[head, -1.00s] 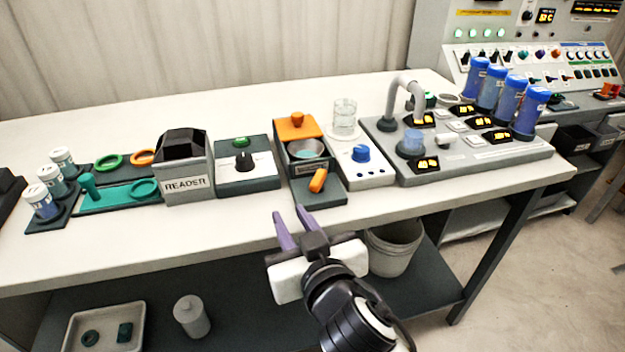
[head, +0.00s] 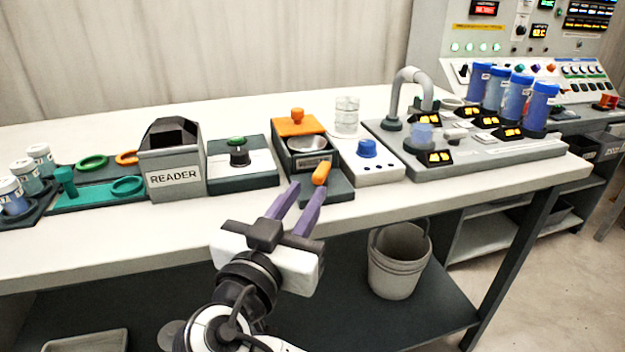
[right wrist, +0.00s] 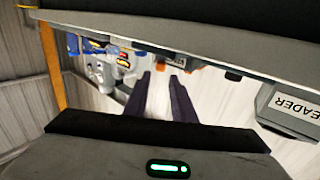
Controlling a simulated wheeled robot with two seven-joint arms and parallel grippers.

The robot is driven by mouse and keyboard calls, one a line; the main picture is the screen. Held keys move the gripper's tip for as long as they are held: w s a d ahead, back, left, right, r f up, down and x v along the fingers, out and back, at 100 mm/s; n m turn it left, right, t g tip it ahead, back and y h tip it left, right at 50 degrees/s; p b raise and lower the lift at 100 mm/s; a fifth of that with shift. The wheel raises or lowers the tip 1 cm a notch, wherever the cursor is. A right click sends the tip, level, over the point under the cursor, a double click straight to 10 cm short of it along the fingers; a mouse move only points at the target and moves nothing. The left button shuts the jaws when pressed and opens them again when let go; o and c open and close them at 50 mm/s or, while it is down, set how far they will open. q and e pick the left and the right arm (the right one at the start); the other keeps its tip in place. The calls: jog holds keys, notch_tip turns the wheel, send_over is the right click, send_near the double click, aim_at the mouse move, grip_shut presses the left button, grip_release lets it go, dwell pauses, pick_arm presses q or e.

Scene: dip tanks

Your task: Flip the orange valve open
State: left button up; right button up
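The orange valve handle (head: 321,173) stands tilted on the dark base (head: 327,191) at the front of a small tank unit with a metal bowl (head: 310,143). My right gripper (head: 304,187) is open and empty. Its two purple fingers point at the front of this unit, just short of and slightly left of the handle. I cannot tell whether a fingertip touches the base. In the right wrist view the fingers (right wrist: 162,84) show apart with nothing between them. Small orange parts show beyond them there, but I cannot tell which is the valve. My left gripper is not in view.
Left of the unit are a knob box (head: 243,167) and the grey reader (head: 172,165). Right of it are a blue-knob box (head: 373,168) and a grey station (head: 480,152) with a curved pipe. A bucket (head: 398,262) stands on the lower shelf. The table front is clear.

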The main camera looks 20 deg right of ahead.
aim_at(317, 177)
jog(key=x, duration=0.9)
jog(key=shift+w+d, duration=0.1)
jog(key=shift+w, duration=0.1)
grip_shut()
